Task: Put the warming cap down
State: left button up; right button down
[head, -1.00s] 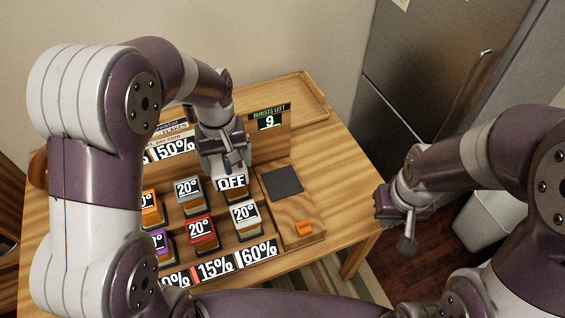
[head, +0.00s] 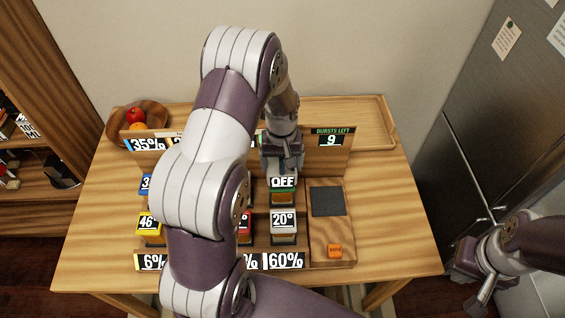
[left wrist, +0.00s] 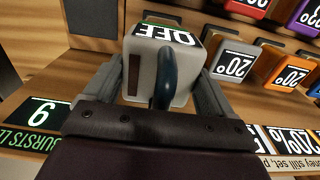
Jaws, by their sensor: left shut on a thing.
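The warming cap (head: 283,183) is a pale block with an OFF sign, at the back of the display's right column. In the left wrist view the cap (left wrist: 150,75) fills the middle, with a dark curved handle in front. My left gripper (head: 282,160) is shut on it; its fingers (left wrist: 163,85) lie along both sides. I cannot tell whether the cap's underside touches the shelf. My right gripper (head: 477,275) is off the table's right side, away from the cap; its opening is unclear.
A pale 20° cap (head: 284,222) stands in front. A dark square pad (head: 327,201) and orange button (head: 334,250) are to the right. The BURSTS LEFT sign (head: 331,138) shows 9. A fruit bowl (head: 122,128) stands back left. The table's right side is clear.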

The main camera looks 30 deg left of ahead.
pick_arm(q)
jog(key=shift+f, duration=0.85)
jog(key=shift+w+f, duration=0.1)
jog(key=shift+w, duration=0.05)
pick_arm(e)
jog(key=shift+w+r, duration=0.1)
jog(key=shift+r, duration=0.2)
